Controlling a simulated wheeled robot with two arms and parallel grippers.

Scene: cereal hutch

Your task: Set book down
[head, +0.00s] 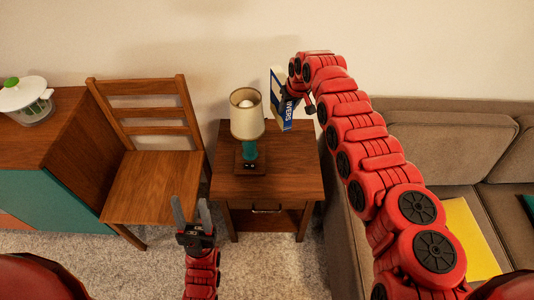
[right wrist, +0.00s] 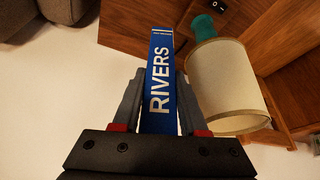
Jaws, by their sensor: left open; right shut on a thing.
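A blue book (right wrist: 160,75) with "RIVERS" in white on its spine is between the fingers of my right gripper (right wrist: 158,105), which is shut on it. In the head view the book (head: 286,112) is upright at the back right of the wooden side table (head: 292,170), beside the lamp. Whether its lower end touches the tabletop is hard to tell. My right gripper's fingers are mostly hidden by the arm in the head view. My left gripper (head: 190,212) is open and empty, in front of the table at its left.
A lamp (head: 247,115) with a cream shade and teal stem stands on the table's left half. A wooden chair (head: 153,185) is at the left, a sofa (head: 450,150) at the right. The tabletop's front right is clear.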

